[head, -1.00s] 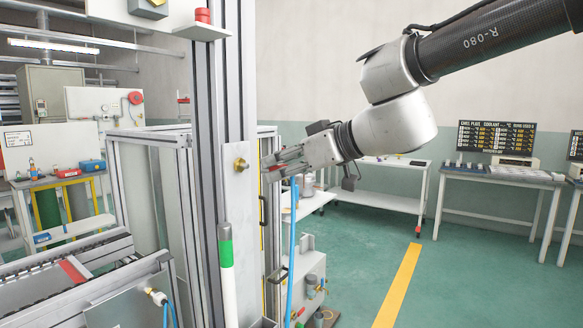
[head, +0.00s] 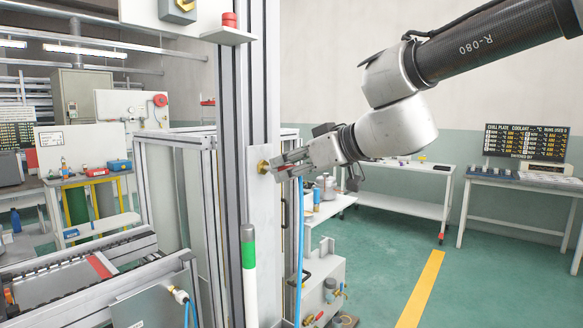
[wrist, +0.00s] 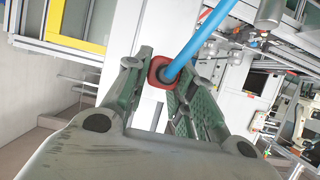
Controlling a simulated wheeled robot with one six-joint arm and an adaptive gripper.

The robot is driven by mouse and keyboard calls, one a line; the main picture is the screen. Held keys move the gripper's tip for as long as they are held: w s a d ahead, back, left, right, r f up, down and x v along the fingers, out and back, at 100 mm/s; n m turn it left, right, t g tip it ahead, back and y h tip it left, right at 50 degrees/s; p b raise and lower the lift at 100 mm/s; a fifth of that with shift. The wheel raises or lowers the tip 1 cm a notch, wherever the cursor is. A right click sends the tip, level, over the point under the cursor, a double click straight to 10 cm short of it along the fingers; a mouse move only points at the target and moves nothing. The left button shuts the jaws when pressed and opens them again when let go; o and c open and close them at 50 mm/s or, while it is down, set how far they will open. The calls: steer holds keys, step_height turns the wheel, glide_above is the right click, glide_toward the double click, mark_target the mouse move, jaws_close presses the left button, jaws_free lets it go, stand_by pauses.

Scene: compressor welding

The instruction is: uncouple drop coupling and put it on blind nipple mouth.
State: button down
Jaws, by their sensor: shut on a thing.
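My gripper (head: 285,168) is shut on the drop coupling (wrist: 153,75), a red collar with a dark centre, gripped near the fingertips in the wrist view. A blue hose (wrist: 200,42) runs out of the coupling; in the head view it hangs straight down below my gripper (head: 300,235). The brass blind nipple (head: 263,167) sticks out of a pale plate on the upright post, just left of my fingertips. In the head view the fingers hide most of the coupling, and I cannot tell whether it touches the nipple.
The aluminium post (head: 235,120) stands close to my gripper, with a green-and-white light (head: 248,250) on its front. A conveyor frame (head: 75,265) is at lower left. Another fitting (head: 180,296) with blue tubing is beside it. A white side table (head: 400,195) stands behind on open floor.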

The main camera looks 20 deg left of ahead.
steer(key=shift+w+a, duration=0.25)
steer(key=shift+a, duration=0.3)
steer(key=shift+w+a, duration=0.2)
steer(key=shift+a, duration=0.35)
steer(key=c, duration=1.1)
jaws_free()
steer(key=v, duration=1.2)
